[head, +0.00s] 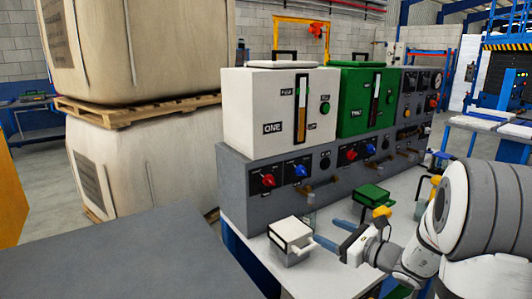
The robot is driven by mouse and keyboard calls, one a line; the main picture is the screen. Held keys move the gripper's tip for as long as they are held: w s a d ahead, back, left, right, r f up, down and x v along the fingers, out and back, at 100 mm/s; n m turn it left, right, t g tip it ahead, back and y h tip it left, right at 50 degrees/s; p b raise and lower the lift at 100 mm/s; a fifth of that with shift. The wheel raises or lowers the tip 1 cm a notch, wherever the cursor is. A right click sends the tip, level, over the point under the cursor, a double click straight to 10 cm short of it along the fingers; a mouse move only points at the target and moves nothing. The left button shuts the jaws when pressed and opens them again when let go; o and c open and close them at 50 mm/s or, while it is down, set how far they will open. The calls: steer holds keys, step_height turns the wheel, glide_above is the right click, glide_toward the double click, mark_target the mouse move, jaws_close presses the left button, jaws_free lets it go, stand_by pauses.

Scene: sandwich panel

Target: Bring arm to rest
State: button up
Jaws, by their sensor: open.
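My gripper (326,230) is at the lower right in the head view, low over the white table (330,278). Its two blue fingers are apart, with nothing seen between them. They point left toward a small grey box with a white top (291,235). Whether the near finger touches that box I cannot tell. My white and grey arm comes in from the right edge and hides part of the table. A small green-topped box (373,196) stands behind the gripper.
A grey panel (240,190) with red and blue knobs stands along the table's back. It bears a white unit (260,105) marked ONE and a green unit (355,118). A small clear vessel (310,221) stands by the white-topped box. Large wrapped loads (140,170) with a pallet stand left.

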steer(key=s+a+r+n+g+h+p, duration=0.1)
steer(key=s+a+r+n+g+p, duration=0.15)
steer(key=s+a+n+g, duration=0.4)
steer(key=s+a+r+n+g+h+p, duration=0.1)
steer(key=s+a+r+n+g+p, duration=0.2)
steer(key=s+n, duration=0.55)
steer(key=s+d+r+n+h+p, duration=0.1)
steer(key=s+d+n+h+p, duration=0.1)
steer(key=s+d+n+h, duration=0.1)
steer(key=s+d+r+n+h+p, duration=0.2)
steer(key=s+d+n+h, duration=0.2)
steer(key=s+n+h, duration=0.2)
steer(key=s+n, duration=0.2)
steer(key=s, duration=0.1)
steer(key=shift+s+p, duration=0.25)
steer(key=shift+p, duration=0.1)
steer(key=shift+g, duration=0.25)
stand_by(0.8)
